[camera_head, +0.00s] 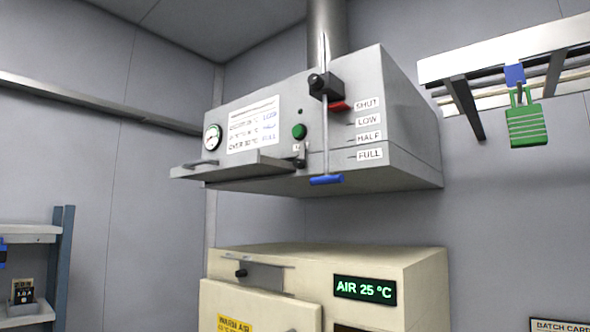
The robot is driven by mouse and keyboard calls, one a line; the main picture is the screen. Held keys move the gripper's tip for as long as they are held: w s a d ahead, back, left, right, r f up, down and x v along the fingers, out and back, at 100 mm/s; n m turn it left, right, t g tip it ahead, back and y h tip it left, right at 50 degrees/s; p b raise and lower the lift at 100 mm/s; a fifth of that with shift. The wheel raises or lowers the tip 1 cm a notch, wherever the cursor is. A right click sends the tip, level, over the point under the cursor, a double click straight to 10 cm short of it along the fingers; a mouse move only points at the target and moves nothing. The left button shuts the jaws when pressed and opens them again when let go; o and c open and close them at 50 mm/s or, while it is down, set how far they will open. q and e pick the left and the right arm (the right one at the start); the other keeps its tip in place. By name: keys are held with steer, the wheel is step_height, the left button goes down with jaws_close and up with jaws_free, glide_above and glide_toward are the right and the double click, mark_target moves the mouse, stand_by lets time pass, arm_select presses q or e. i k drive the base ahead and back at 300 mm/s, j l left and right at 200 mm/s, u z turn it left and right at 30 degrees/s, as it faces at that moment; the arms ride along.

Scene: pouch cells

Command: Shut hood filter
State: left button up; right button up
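The grey hood (390,90) hangs on the wall at upper middle, with a pipe (326,30) rising from its top. A flat grey panel (235,168), which looks like the hood filter, sticks out from the hood's lower front. A small handle (198,164) stands near its left end. A small latch-like part (300,156) sits at its right end, under a green button (299,131). A vertical rod with a blue handle (326,180) hangs in front of the hood. A red pointer (340,106) lies beside the SHUT label (367,104). Neither gripper shows.
A cream oven (420,280) stands below the hood, its display (365,290) reading AIR 25 °C. A green padlock (527,126) hangs from a rack (500,55) at right. A blue-framed shelf (62,270) stands at lower left. The space before the hood looks clear.

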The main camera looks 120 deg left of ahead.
mark_target(248, 164)
steer(key=u, duration=4.45)
